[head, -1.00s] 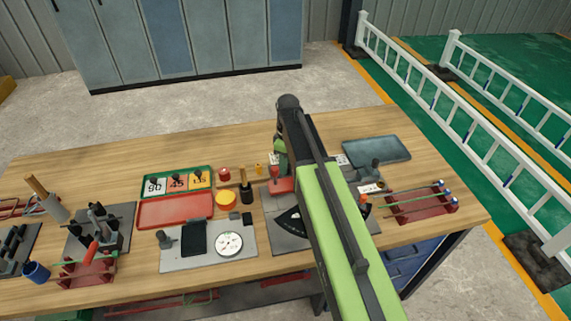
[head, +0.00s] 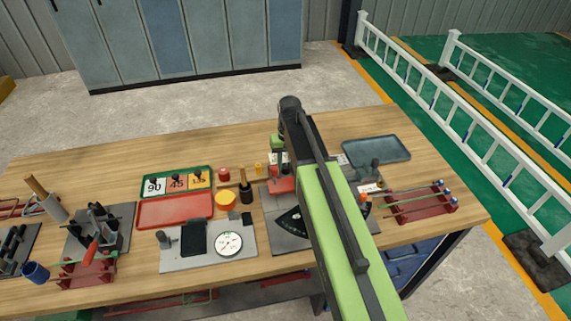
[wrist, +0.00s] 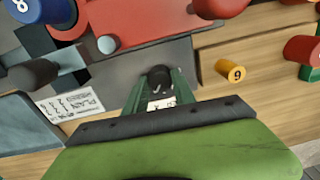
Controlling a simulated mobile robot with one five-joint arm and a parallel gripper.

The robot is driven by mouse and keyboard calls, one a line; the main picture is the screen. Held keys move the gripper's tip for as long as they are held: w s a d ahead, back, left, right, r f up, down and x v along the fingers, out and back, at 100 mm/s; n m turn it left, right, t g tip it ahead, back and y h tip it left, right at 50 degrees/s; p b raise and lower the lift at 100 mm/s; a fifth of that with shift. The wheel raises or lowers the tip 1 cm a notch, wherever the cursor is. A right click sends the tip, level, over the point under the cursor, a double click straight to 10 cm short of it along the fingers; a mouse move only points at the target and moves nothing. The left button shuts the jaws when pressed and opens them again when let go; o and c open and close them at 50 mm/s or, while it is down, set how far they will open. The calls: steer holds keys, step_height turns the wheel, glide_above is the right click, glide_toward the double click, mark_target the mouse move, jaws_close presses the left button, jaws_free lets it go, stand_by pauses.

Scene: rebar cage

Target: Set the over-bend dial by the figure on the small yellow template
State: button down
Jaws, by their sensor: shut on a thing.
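A small yellow cylinder (wrist: 230,70) with a dark figure on its end, like a 6 or a 9, lies at the right in the wrist view. It also shows in the head view (head: 259,169), left of my gripper. My gripper (wrist: 160,90) has its green fingers shut on a black knob (wrist: 160,75) by the bending plate. A white marked patch shows between the fingers; I cannot tell whether it belongs to the knob. In the head view my gripper (head: 281,158) is partly hidden by my arm.
A red block (wrist: 150,22) and a blue cylinder with a figure (wrist: 38,8) are close by. A white printed label (wrist: 70,105) lies beside the blue-grey tray (head: 377,151). A red tray (head: 175,211), an orange disc (head: 226,198) and a round gauge (head: 229,243) are left.

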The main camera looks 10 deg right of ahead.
mark_target(287, 167)
steer(key=m, duration=0.5)
steer(key=shift+s+m, duration=0.15)
steer(key=shift+m, duration=0.15)
steer(key=m, duration=0.5)
steer(key=shift+m, duration=0.3)
steer(key=c, duration=1)
jaws_free()
steer(key=shift+c, duration=0.2)
steer(key=shift+r, duration=0.1)
step_height(287, 167, up, 17)
steer(key=p, duration=1.7)
steer(key=shift+s+d, duration=0.15)
steer(key=shift+s, duration=0.1)
